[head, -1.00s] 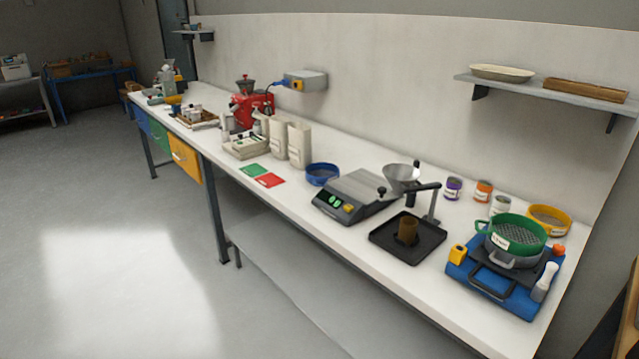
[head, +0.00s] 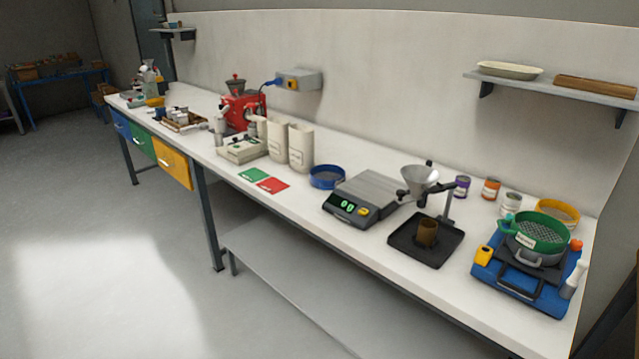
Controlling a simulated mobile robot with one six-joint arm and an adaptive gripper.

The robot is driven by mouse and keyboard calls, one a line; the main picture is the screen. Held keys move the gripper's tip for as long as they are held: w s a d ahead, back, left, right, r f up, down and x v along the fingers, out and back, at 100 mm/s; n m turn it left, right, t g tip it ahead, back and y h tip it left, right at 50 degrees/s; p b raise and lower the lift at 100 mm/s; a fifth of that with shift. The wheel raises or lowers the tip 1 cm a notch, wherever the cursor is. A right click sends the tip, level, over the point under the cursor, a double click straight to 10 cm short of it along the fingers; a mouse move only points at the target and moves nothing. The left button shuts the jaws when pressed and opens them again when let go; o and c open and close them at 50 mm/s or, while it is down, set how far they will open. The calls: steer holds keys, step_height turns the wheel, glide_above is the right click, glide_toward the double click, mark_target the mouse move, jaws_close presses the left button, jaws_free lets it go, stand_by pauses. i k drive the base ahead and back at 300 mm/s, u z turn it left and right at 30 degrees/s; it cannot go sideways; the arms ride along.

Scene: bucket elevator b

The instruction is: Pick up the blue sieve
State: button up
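The blue sieve (head: 327,177) is a round, low, blue-rimmed ring. It lies on the white workbench, in the middle of the head view. It sits between the pale upright containers on its left and the grey scale on its right. Nothing covers it. My gripper is not in view.
Close to the sieve are the pale containers (head: 301,148), the scale (head: 362,198), and flat green (head: 254,174) and red (head: 273,186) cards. A funnel stand (head: 425,240) and a green sieve (head: 540,232) on a blue base stand farther right. Floor (head: 110,270) in front is clear.

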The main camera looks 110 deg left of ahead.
mark_target(325, 177)
steer(key=k, duration=1.45)
steer(key=u, duration=2.75)
steer(key=i, duration=0.6)
steer(key=z, duration=0.3)
